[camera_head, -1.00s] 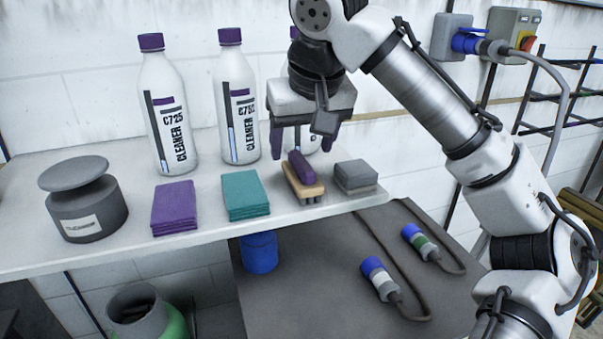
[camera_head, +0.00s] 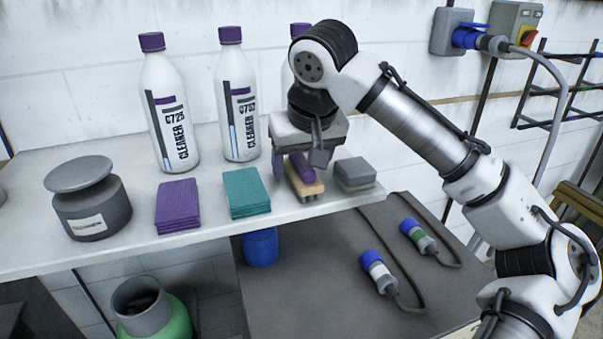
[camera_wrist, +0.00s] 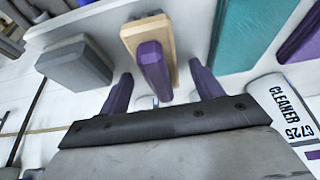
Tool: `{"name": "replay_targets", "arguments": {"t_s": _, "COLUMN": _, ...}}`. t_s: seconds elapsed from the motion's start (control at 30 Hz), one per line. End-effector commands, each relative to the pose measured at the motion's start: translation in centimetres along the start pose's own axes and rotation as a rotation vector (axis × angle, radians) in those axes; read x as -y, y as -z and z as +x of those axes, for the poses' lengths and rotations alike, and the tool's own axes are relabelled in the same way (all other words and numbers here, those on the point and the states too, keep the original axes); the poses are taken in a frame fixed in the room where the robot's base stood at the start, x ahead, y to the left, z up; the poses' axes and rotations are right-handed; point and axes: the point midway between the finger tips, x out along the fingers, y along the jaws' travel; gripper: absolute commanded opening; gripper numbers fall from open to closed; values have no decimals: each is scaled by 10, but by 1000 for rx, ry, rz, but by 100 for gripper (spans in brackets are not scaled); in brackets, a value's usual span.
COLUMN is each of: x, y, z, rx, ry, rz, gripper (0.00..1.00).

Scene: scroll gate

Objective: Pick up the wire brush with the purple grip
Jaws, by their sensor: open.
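The wire brush (camera_head: 306,181) has a purple grip on a tan wooden block and lies on the white shelf, with bristles down. In the wrist view the brush (camera_wrist: 151,62) shows with its purple grip lying between and just beyond the finger tips. My gripper (camera_head: 298,172) is above and around the brush, with its purple fingers apart and nothing held. In the wrist view the gripper (camera_wrist: 156,84) has one finger on each side of the grip, with a gap visible on both sides. The gripper body hides the back end of the brush in the head view.
A grey block (camera_head: 354,174) lies close to the right of the brush. A teal cloth stack (camera_head: 246,193) and a purple cloth stack (camera_head: 178,206) lie to its left. Cleaner bottles (camera_head: 238,100) stand behind, one partly hidden by my arm. The shelf (camera_head: 130,250) ends just in front.

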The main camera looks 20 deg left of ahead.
Motion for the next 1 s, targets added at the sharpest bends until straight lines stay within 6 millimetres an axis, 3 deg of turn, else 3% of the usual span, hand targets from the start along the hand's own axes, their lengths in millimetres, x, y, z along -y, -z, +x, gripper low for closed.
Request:
{"name": "replay_targets", "arguments": {"t_s": 0.47, "x": 0, "y": -1, "z": 3, "rx": -1, "ry": 0, "rz": 0, "gripper": 65}}
{"name": "replay_targets", "arguments": {"t_s": 0.87, "x": 0, "y": -1, "z": 3, "rx": 0, "ry": 0, "rz": 0, "gripper": 16}}
{"name": "replay_targets", "arguments": {"t_s": 1.0, "x": 0, "y": -1, "z": 3, "rx": -1, "ry": 0, "rz": 0, "gripper": 14}}
